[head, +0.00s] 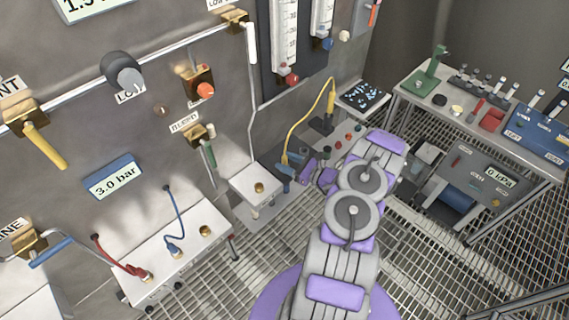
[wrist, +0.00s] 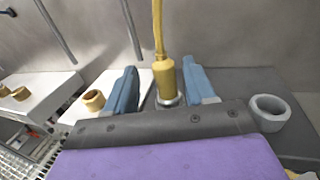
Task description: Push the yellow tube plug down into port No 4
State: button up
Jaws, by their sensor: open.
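The yellow tube plug (wrist: 165,80) stands upright in the wrist view, with its yellow tube rising from its top. A grey metal ring (wrist: 168,102) is at its lower end; I cannot tell how deep the plug sits in it. My gripper (wrist: 160,92) has blue fingers on either side of the plug, with gaps showing, so it is open around it. In the head view my gripper (head: 284,175) is low by the wall, and the yellow tube (head: 292,128) arches from there to a yellow fitting on the right. No port number is readable.
An empty grey ring (wrist: 268,110) stands right of the plug. A white box (head: 255,183) with a brass fitting is close on the left. A larger white box (head: 180,255) has red and blue tubes. A workbench (head: 480,125) stands at right over grating.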

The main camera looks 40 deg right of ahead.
jog(key=shift+d+b+x, duration=0.15)
jog(key=shift+d+x, duration=0.05)
jog(key=shift+x, duration=0.65)
jog(key=shift+d+b+x, duration=0.15)
jog(key=shift+x, duration=0.7)
jog(key=shift+w, duration=0.15)
jog(key=shift+c, duration=0.2)
jog(key=shift+a, duration=0.1)
grip_shut()
